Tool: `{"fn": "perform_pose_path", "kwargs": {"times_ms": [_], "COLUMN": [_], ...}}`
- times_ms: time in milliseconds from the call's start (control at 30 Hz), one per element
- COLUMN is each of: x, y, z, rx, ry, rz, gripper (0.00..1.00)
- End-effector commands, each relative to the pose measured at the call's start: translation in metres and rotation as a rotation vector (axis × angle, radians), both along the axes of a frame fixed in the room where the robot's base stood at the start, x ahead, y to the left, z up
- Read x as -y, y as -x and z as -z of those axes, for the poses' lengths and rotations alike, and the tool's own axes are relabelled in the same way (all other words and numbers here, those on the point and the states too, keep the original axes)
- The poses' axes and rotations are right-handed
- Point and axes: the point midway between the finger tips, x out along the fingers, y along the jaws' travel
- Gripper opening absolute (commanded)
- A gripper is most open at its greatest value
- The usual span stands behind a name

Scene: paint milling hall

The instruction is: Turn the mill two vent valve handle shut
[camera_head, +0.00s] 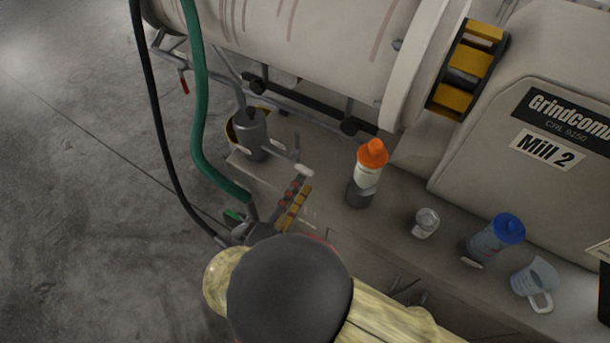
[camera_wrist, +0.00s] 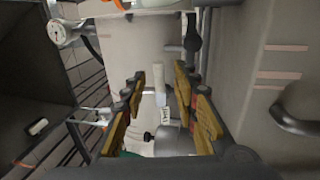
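The tank marked "Mill 2" (camera_head: 545,148) fills the upper right of the head view. A pale-ended lever handle (camera_head: 304,171) stands just beyond my gripper (camera_head: 297,190) in the head view. It looks like the vent valve handle, but no readable label confirms this. In the wrist view, a pale grip on a grey stem (camera_wrist: 158,74) appears between the fingers of my gripper (camera_wrist: 160,80). The yellow-padded fingers are spread, with gaps on both sides of the grip. I cannot tell how deep the handle lies between them. The valve body is not clear.
A grey can (camera_head: 250,135) is near the handle. A green hose (camera_head: 199,110) hangs left. A gauge (camera_wrist: 57,33) shows in the wrist view.

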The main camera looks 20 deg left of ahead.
Motion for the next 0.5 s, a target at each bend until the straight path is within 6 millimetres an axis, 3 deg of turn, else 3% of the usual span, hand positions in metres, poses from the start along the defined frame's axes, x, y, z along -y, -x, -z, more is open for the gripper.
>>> {"fn": "perform_pose_path", "kwargs": {"times_ms": [200, 500], "x": [-0.007, -0.007], "y": [0.020, 0.023], "z": [0.004, 0.005], "rx": [0.000, 0.000], "ry": [-0.001, -0.001], "rz": [-0.001, 0.001], "gripper": [0.29, 0.29]}}
